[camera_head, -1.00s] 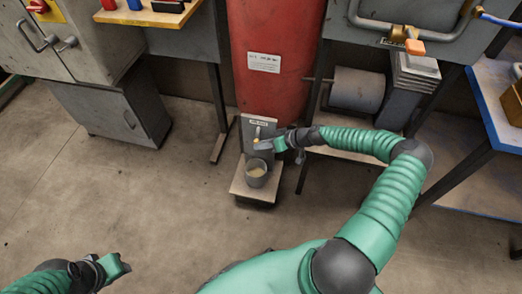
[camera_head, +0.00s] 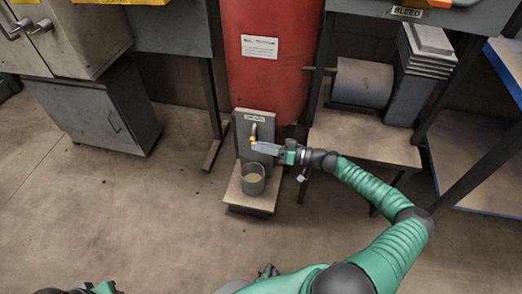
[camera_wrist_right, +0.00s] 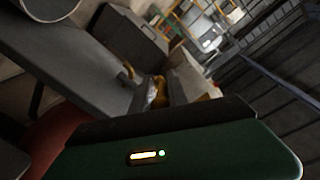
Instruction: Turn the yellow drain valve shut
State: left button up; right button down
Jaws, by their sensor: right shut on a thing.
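The yellow drain valve (camera_head: 253,141) sits low on a grey upright plate (camera_head: 263,122) with a small label, in front of the red tank. My right gripper (camera_head: 257,147) reaches in from the right and is shut on the valve's yellow handle; its fingers hide much of it. In the right wrist view the yellow part (camera_wrist_right: 160,88) shows at the fingertips, beside a pale metal spout. A grey cup (camera_head: 253,180) with tan contents stands below the valve on a small stand. My left gripper (camera_head: 105,288) is at the bottom left edge, mostly cut off.
The red tank (camera_head: 268,75) rises behind the plate. The stand (camera_head: 250,200) has a wooden-looking top. A grey cabinet (camera_head: 100,110) is at left, and a shelf (camera_head: 365,145) with a grey cylinder (camera_head: 362,83) at right. The floor in front is clear.

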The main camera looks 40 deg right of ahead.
jog(key=shift+a+f, duration=0.1)
jog(key=shift+f, duration=0.1)
jog(key=c, duration=1.5)
grip_release()
